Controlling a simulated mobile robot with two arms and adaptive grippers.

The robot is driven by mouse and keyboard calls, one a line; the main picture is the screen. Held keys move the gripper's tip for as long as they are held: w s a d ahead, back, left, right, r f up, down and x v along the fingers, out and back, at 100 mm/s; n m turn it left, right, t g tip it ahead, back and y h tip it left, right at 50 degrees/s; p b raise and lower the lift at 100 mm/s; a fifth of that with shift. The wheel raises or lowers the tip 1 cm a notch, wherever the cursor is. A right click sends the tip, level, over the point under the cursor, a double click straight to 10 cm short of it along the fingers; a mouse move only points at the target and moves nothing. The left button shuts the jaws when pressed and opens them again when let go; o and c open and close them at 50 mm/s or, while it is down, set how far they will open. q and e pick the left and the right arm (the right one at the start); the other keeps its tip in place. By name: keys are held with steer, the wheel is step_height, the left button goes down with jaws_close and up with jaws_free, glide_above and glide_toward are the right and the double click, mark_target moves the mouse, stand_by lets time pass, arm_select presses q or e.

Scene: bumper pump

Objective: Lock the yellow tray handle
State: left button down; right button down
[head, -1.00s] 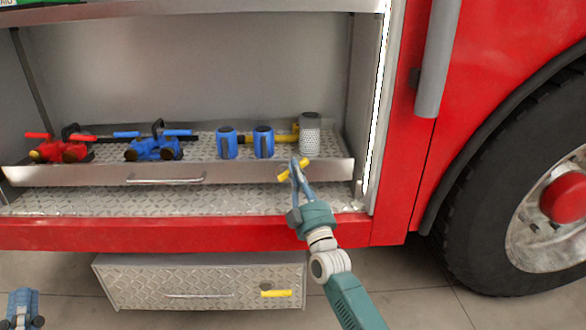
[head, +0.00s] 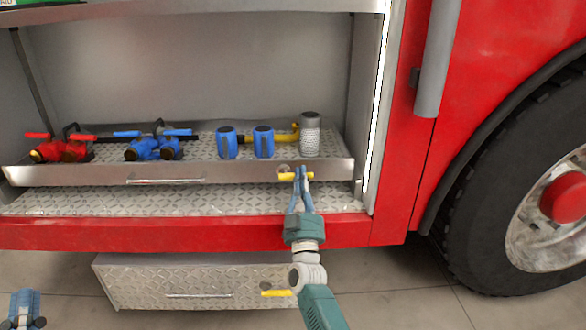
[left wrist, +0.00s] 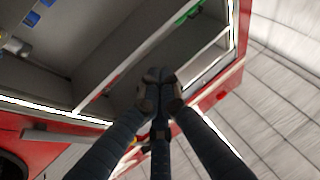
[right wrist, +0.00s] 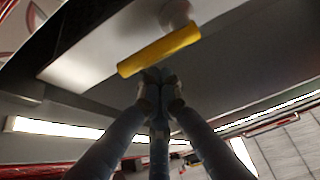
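The yellow tray handle (head: 288,177) is a short bar on the right part of the pull-out tray's front (head: 80,174). It lies about level in the head view. In the right wrist view the yellow handle (right wrist: 158,48) is just past my fingertips. My right gripper (head: 303,170) is at the handle's right half, fingertips together with nothing visible between them; whether they touch the bar is unclear. My left gripper (head: 24,295) is low at the far left, away from the tray. Its fingertips meet in the left wrist view (left wrist: 160,76), empty.
On the tray stand red (head: 62,150) and blue (head: 155,147) valve fittings, two blue cylinders (head: 264,142), a yellow fitting (head: 284,138) and a grey strainer (head: 309,135). A lower drawer (head: 150,280) has another yellow handle (head: 275,293). A wheel (head: 520,190) is at right.

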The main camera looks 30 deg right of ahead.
steer(key=shift+m, duration=0.3)
stand_by(0.4)
